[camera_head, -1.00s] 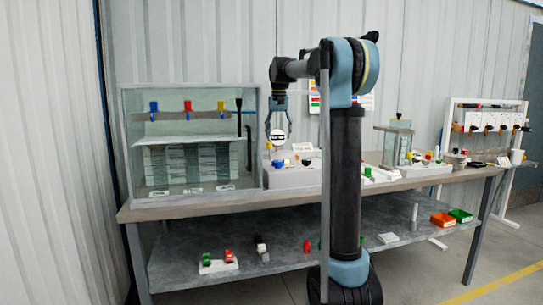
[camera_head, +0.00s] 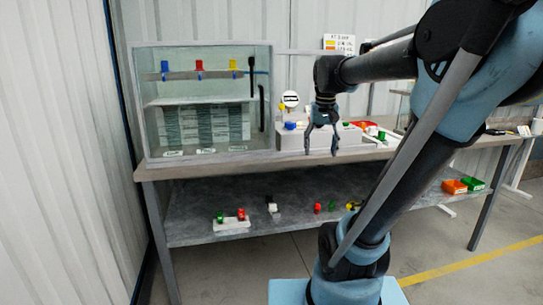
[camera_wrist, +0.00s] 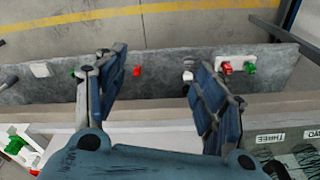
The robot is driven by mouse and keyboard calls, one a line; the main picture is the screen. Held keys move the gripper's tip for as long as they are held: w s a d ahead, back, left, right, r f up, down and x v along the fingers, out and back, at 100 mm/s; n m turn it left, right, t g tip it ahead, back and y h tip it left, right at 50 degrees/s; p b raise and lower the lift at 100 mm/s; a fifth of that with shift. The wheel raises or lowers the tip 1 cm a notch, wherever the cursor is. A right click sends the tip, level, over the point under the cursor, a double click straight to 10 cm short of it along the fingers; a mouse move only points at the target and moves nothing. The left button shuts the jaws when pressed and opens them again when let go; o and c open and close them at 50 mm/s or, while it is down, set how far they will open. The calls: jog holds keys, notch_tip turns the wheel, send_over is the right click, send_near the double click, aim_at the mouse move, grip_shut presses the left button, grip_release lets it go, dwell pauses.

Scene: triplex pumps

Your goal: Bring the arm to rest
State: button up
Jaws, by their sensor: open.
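My gripper (camera_head: 321,148) hangs pointing down at the front edge of the workbench (camera_head: 200,171) in the head view, in front of the white block with small coloured parts (camera_head: 290,140). Its fingers are spread apart with nothing between them. In the wrist view my gripper (camera_wrist: 160,90) also shows open and empty, with the bench edge and the lower shelf (camera_wrist: 140,88) beyond the fingers. My arm is bent and reaches in from the right of the head view, hiding part of the bench's right side.
A glass-fronted cabinet (camera_head: 207,154) with coloured clips stands on the bench at left. The lower shelf holds a white base with green and red parts (camera_head: 231,221) and orange and green boxes (camera_head: 454,186) at right. The floor in front is open.

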jog(key=s+d+f+n, duration=0.1)
jog(key=s+d+f, duration=0.1)
jog(key=s+f, duration=1.3)
notch_tip(320, 180, down, 4)
jog(key=shift+s+d+f+t, duration=0.2)
jog(key=shift+s+t, duration=0.2)
jog(key=shift+w+f, duration=0.2)
jog(key=shift+w, duration=0.25)
jog(key=shift+c, duration=0.3)
